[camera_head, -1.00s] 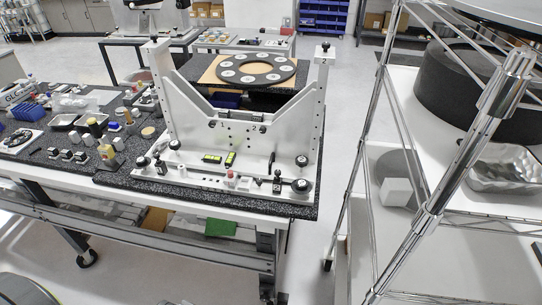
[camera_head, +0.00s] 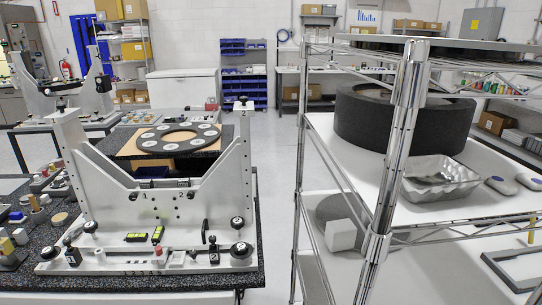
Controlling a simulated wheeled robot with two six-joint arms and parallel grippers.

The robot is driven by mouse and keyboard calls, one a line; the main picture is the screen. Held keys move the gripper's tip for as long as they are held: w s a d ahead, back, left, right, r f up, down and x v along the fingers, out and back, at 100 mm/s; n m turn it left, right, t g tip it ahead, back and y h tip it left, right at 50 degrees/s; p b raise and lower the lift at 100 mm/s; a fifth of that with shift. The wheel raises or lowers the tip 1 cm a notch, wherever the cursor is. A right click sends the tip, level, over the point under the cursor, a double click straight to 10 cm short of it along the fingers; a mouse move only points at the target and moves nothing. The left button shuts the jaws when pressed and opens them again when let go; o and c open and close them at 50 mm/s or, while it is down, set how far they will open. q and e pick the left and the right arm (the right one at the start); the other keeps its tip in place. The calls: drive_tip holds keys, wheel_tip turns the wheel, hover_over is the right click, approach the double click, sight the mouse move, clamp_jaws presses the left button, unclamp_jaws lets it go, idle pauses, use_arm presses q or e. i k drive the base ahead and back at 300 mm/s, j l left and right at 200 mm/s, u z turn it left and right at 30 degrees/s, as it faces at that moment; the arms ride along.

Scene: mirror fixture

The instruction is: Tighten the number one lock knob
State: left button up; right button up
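The white mirror fixture (camera_head: 160,205) stands on a black speckled table at the left, with two upright posts joined by a V-shaped plate. A small dark knob (camera_head: 133,195) sits left of the plate's middle and another (camera_head: 190,194) right of it. Marks beside them are too small to read surely. Dark knobs also top the left post (camera_head: 61,104) and right post (camera_head: 242,101). Round black knobs (camera_head: 90,227) (camera_head: 237,222) (camera_head: 241,250) sit low on the fixture. I cannot tell which knob is number one. Neither gripper is in view.
A black disc with several pale round pads (camera_head: 178,140) lies behind the fixture. A wire rack (camera_head: 398,140) holding a thick black ring (camera_head: 405,118) and a foil tray (camera_head: 440,178) stands close at the right. Clear floor (camera_head: 275,215) lies between table and rack.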

sight(49, 253)
drive_tip(key=u, duration=1.65)
